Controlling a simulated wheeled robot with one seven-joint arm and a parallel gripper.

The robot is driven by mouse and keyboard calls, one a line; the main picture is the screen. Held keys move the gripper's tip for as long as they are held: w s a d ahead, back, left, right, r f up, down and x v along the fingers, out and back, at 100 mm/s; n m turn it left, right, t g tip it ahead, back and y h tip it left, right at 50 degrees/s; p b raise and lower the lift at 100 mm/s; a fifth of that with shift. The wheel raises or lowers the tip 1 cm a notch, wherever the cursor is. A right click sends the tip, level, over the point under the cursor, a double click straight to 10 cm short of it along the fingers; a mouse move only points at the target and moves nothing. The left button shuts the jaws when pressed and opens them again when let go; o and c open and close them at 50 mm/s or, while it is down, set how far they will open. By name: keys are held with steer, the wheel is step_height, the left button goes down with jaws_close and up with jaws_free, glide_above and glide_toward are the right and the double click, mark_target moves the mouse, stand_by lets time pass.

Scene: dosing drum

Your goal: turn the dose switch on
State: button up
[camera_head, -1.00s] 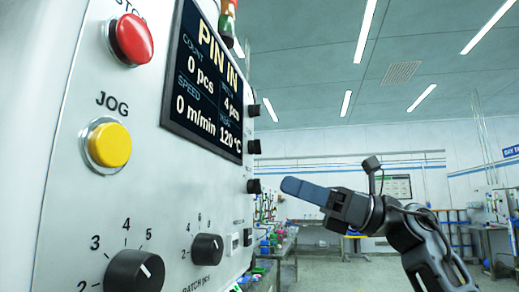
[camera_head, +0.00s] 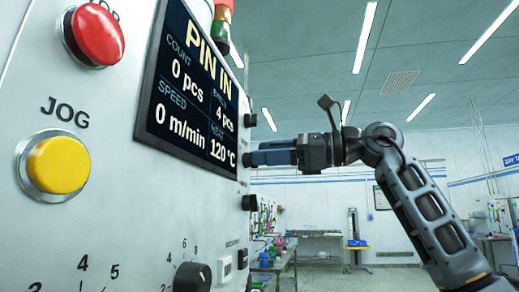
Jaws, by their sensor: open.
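On the light grey control panel (camera_head: 110,200), a small white switch (camera_head: 226,269) and a small dark switch (camera_head: 242,259) sit side by side at the lower right. The labels near them are too small to read, so I cannot tell which is the dose switch or how it is set. My gripper (camera_head: 252,157) is open, seen side-on, with its blue fingers pointing left at the panel's right edge. It is above the two switches, level with the lower part of the display. It holds nothing visible. I cannot tell whether its tips touch anything.
The display (camera_head: 195,88) reads PIN IN. A red button (camera_head: 97,36), a yellow JOG button (camera_head: 58,165) and a black knob (camera_head: 192,277) stick out of the panel. Several black knobs (camera_head: 250,202) project from its right edge. The room behind my arm is open.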

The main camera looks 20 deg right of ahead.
steer(key=shift+x, duration=1.05)
steer(key=c, duration=1)
